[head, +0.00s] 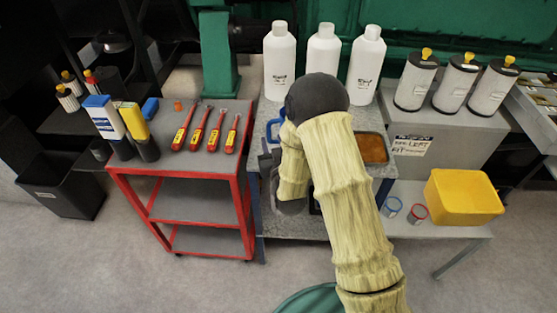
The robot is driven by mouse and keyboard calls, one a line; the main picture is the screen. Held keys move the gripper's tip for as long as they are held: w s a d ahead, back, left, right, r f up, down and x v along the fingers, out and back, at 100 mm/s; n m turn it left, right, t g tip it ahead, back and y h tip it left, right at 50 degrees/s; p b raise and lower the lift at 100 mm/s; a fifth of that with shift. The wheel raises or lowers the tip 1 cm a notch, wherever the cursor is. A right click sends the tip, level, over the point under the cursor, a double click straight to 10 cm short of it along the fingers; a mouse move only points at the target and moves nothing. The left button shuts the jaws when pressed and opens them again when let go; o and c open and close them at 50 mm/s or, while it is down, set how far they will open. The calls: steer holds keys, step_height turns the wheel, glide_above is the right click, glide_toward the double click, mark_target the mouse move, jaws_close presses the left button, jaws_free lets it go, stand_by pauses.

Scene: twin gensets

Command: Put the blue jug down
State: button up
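A small blue part (274,127), shaped like a handle, shows just left of my arm's dark joint, above the grey bench. It may belong to the blue jug; the rest is hidden behind my arm. My gripper (267,163) is a dark shape over the left part of the bench, mostly covered by my pale yellow sleeved arm. Its fingertips are hidden, so I cannot tell whether it holds the jug or whether the jug touches the bench.
The grey bench (305,227) has white bottles (322,50) at the back and an amber-filled tray (371,148) at right. A red cart (180,180) with several screwdrivers stands left. A yellow bin (463,196) and two cups (417,213) stand on a low table at right.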

steer(key=b+v, duration=0.1)
steer(key=v, duration=0.6)
steer(key=shift+s, duration=0.15)
stand_by(0.4)
steer(key=s+d+m+g+h, duration=0.2)
steer(key=d+g+h, duration=0.1)
steer(key=d+g, duration=0.5)
steer(key=s+d+r+g, duration=0.2)
steer(key=s+d+g, duration=0.1)
steer(key=s, duration=0.5)
steer(key=s+d+r+m+g+h, duration=0.1)
steer(key=s+d+r+g, duration=0.1)
steer(key=s+d, duration=0.4)
steer(key=shift+s+g+h, duration=0.3)
steer(key=shift+s+g, duration=0.55)
steer(key=shift+g, duration=0.05)
steer(key=shift+r, duration=0.15)
